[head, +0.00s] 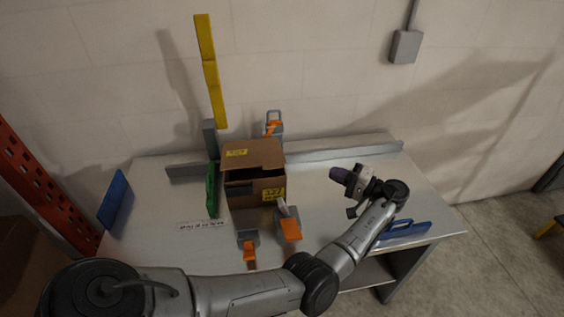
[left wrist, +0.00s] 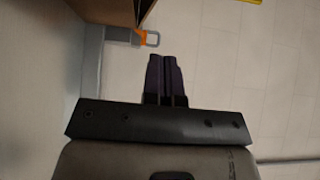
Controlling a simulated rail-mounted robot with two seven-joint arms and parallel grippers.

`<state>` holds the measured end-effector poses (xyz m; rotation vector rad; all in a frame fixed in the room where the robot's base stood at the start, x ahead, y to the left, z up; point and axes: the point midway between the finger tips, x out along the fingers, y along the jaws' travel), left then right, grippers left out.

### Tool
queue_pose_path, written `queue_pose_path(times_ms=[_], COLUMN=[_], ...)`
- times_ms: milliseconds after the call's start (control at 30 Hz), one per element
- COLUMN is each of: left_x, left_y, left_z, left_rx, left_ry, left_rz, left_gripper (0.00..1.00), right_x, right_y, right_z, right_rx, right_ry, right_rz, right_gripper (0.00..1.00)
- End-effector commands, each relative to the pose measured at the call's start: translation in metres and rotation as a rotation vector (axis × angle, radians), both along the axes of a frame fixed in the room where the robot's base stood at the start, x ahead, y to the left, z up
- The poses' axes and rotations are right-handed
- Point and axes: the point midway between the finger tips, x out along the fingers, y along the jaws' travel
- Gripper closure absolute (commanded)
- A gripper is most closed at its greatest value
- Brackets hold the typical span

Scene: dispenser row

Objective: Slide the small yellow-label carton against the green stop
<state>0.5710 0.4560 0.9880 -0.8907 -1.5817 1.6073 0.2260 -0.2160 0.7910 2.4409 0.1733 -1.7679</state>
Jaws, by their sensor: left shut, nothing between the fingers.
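The brown carton (head: 242,195) with yellow labels stands upright on the grey table, its top flap partly raised. The green stop (head: 211,190) stands just left of the carton, with a narrow gap seeming to show between them. My left gripper (head: 338,174) is to the right of the carton, clear of it, with its dark purple fingers pointing toward it. In the left wrist view the fingers (left wrist: 164,75) are together and empty, and a brown edge, likely of the carton (left wrist: 105,8), shows at the top. My right gripper is not in view.
Orange-and-grey toggle clamps stand in front of the carton (head: 249,247) (head: 289,228) and behind it (head: 273,126). A grey rail (head: 340,152) runs along the table's back. Blue plates stand at the left (head: 114,197) and right (head: 405,230). The table (head: 315,165) is bare right of the carton.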

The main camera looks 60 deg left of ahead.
Motion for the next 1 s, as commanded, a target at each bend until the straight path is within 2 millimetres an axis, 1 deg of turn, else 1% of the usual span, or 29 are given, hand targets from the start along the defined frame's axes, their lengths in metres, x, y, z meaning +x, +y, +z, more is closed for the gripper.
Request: queue_pose_path(times_ms=[167, 400, 567, 800, 1000], left_x=[-0.012, -0.037, -0.052, -0.077, -0.088], left_y=[0.018, 0.058, 0.083, 0.089, 0.092], left_z=[0.001, 0.001, 0.001, 0.001, 0.001], left_rx=[0.008, 0.008, 0.009, 0.007, 0.007], left_ry=[-0.015, -0.015, -0.014, -0.014, -0.016], left_rz=[0.008, 0.009, 0.008, 0.005, 0.004], left_gripper=[1.0, 1.0, 1.0, 1.0, 1.0], right_x=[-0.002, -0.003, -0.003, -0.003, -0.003], right_y=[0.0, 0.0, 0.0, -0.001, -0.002], right_z=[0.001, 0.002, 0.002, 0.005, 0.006], right_rx=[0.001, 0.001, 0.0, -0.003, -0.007], right_ry=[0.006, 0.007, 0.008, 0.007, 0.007], right_rz=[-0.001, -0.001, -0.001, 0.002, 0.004], right_gripper=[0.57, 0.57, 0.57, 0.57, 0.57])
